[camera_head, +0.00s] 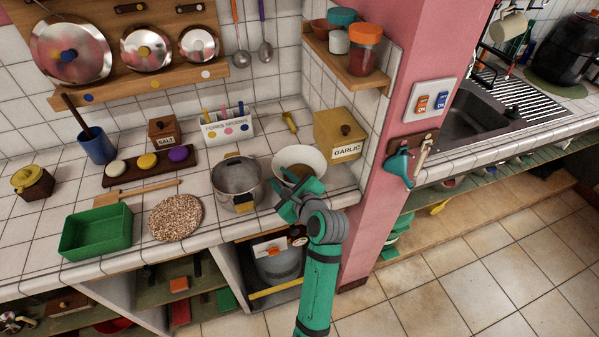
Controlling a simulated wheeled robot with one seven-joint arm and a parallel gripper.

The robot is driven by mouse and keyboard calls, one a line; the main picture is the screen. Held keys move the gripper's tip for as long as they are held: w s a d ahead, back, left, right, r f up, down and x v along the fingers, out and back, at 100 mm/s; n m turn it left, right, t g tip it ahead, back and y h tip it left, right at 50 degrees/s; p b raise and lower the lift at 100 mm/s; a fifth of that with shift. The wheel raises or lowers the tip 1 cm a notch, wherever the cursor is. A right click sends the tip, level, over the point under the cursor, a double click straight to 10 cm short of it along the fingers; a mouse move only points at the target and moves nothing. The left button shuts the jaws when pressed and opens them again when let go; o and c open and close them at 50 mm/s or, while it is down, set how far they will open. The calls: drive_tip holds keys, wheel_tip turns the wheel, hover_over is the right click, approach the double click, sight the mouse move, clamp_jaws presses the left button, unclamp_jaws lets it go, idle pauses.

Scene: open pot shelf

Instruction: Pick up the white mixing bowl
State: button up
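The white mixing bowl (312,156) stands on the tiled counter, between the steel pot and the garlic box. Its far rim and part of its inside show, and something brown shows inside it. My green gripper (292,192) is at the near side of the bowl and hides its front part. I cannot tell whether the gripper touches the bowl, or whether its fingers are open or shut.
A steel pot (237,183) stands close on the left and a yellow garlic box (339,133) close behind on the right. A pink wall (399,90) rises to the right. A round speckled trivet (175,217) and a green tray (96,232) lie further left.

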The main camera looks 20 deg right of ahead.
drive_tip(key=shift+w+a+f, duration=0.15)
drive_tip(key=shift+w+f, duration=0.05)
drive_tip(key=shift+w, duration=0.45)
clamp_jaws()
